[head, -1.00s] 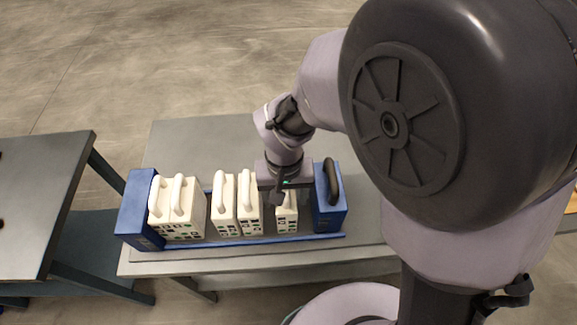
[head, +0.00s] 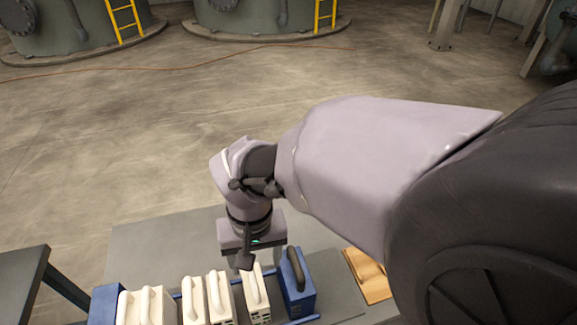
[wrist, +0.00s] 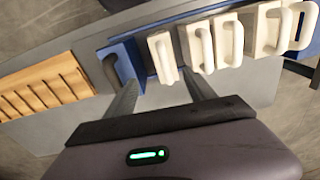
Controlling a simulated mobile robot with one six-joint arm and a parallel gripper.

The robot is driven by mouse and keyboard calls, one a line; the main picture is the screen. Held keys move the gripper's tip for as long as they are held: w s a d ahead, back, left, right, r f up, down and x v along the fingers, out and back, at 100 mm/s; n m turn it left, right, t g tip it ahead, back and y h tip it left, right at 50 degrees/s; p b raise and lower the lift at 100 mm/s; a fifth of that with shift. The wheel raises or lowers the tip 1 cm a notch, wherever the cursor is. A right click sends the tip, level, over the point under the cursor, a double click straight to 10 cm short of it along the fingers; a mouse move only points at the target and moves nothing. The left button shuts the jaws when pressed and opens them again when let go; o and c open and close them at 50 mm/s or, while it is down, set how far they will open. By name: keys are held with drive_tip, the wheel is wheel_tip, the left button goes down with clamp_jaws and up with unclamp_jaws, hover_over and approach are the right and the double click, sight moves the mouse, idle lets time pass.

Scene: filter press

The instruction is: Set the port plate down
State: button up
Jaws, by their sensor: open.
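My gripper (head: 245,264) is open and empty, above the row of plates. In the wrist view its two fingers (wrist: 160,92) are spread, with the nearest white plate (wrist: 163,60) just beyond their tips and apart from them. This white plate (head: 257,297), which I take for the port plate, stands upright in the blue rack, beside the blue end block with a black handle (head: 297,285). Its white handle is clear of the fingers. The lower parts of the row are cut off by the head picture's bottom edge.
More white plates (head: 220,303) with handles stand to the left, up to another blue end block (head: 105,303). A slotted wooden rack (head: 368,276) lies right of the row on the grey table (head: 150,245). A dark table (head: 20,285) stands at the left.

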drive_tip(key=s+d+r+m+t, duration=0.2)
drive_tip(key=s+d+r+m, duration=0.1)
drive_tip(key=d+r, duration=0.2)
drive_tip(key=s+d+r+m+t+y, duration=0.1)
drive_tip(key=s+d+r+m+t, duration=0.2)
drive_tip(key=d+r, duration=0.3)
drive_tip(key=s+d, duration=0.1)
drive_tip(key=d, duration=0.3)
drive_tip(key=shift+s+r+t+y, duration=0.2)
drive_tip(key=shift+t+y, duration=0.1)
drive_tip(key=shift+f, duration=0.1)
